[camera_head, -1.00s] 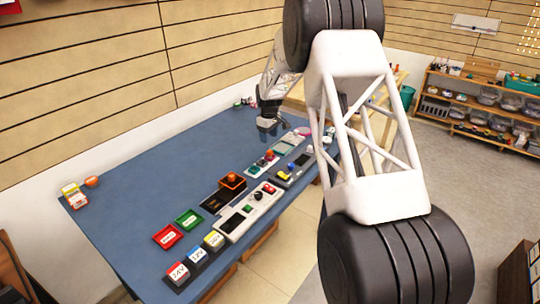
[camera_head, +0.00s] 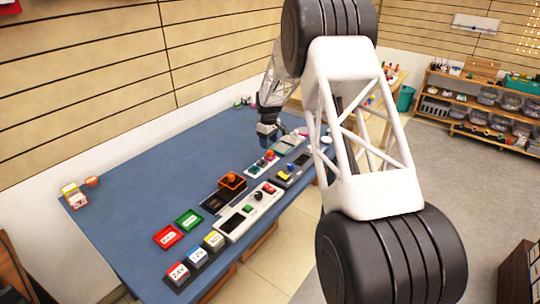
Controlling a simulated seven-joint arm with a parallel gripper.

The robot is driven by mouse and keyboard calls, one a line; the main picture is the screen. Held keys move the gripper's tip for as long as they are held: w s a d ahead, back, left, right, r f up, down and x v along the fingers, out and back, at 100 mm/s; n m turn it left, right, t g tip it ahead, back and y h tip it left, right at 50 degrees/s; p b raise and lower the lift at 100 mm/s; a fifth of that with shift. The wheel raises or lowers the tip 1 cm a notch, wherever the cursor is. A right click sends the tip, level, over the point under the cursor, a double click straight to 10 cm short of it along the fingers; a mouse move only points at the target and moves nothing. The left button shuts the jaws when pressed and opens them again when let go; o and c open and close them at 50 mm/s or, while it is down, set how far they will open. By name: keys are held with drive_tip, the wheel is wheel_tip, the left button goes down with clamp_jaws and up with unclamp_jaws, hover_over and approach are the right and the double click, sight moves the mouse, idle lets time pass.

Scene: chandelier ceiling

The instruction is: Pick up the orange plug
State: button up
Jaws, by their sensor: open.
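A small orange piece (camera_head: 231,176) stands in an orange-rimmed dark holder (camera_head: 233,186) near the middle of the blue table (camera_head: 130,175). Another small orange rounded piece (camera_head: 92,182) lies at the table's left end. A red-orange knob (camera_head: 269,155) is on a small panel farther back. I cannot tell for certain which of these is the orange plug. My gripper (camera_head: 268,138) is open, points down over the far part of the table, and is behind and right of the orange-rimmed holder. Its fingertips are small and dark.
A white panel (camera_head: 236,222) with buttons lies at the table's front edge. A yellow, white and red block (camera_head: 74,195) is at the far left. The table's left middle is clear.

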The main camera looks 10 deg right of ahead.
sight(269, 150)
drive_tip(key=shift+s+f, duration=0.15)
drive_tip(key=shift+f, duration=2.45)
drive_tip(key=c, duration=1)
drive_tip(key=shift+r, duration=0.1)
drive_tip(key=shift+r, duration=4.95)
drive_tip(key=s+a+f, duration=0.2)
drive_tip(key=s+a, duration=0.5)
drive_tip(key=shift+s+a+f, duration=0.3)
drive_tip(key=shift+s+a, duration=0.1)
